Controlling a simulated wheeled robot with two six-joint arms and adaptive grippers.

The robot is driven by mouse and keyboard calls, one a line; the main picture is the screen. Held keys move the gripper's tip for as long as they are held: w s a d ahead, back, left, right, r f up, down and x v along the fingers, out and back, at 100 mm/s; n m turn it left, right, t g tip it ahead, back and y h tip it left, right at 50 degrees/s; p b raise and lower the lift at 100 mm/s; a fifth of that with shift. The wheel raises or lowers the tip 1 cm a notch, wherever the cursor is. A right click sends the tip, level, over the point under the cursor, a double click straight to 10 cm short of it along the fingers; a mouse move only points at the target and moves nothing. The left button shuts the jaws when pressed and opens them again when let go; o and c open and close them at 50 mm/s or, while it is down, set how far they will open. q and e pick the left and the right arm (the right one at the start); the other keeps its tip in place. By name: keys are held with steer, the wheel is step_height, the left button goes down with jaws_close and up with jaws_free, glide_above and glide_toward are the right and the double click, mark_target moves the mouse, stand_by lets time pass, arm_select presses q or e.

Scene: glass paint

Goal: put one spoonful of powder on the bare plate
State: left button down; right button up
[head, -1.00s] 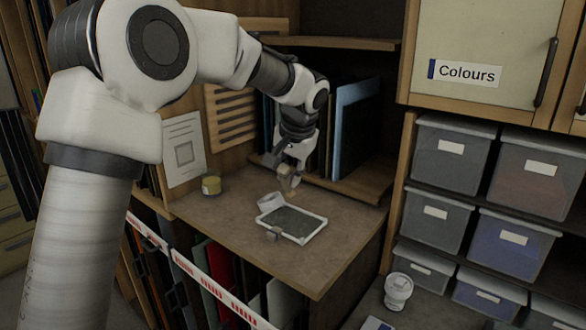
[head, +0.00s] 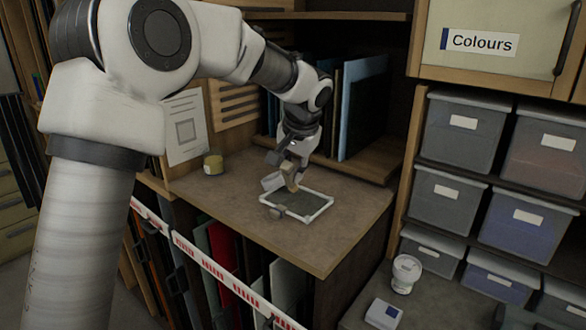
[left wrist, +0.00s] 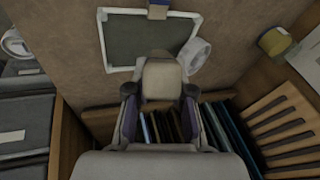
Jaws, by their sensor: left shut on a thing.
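The plate (head: 312,203) is a dark grey panel in a pale frame, lying flat on the brown bench top; it also shows in the left wrist view (left wrist: 150,42). I see no powder on it. My left gripper (head: 291,172) is over the plate's back left part, shut on a tan block-like handle (left wrist: 162,80). The handle's lower end is close above the plate; I cannot tell whether it touches, and no spoon bowl shows. A white cup-like piece (head: 272,181) is at the plate's back left corner. A small grey-tan block (head: 274,213) is at its front left edge.
A yellowish jar (head: 213,165) stands at the bench's back left. Upright panels (head: 358,110) fill the shelf behind. A white pot (head: 405,275) and a small box (head: 383,313) are on the lower right surface. The bench right of the plate is clear.

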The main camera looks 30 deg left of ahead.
arm_select(q)
steer(key=shift+f, duration=0.4)
stand_by(0.3)
steer(key=shift+f, duration=0.1)
stand_by(0.6)
step_height(320, 180, up, 2)
steer(key=shift+p, duration=1)
steer(key=shift+r, duration=0.2)
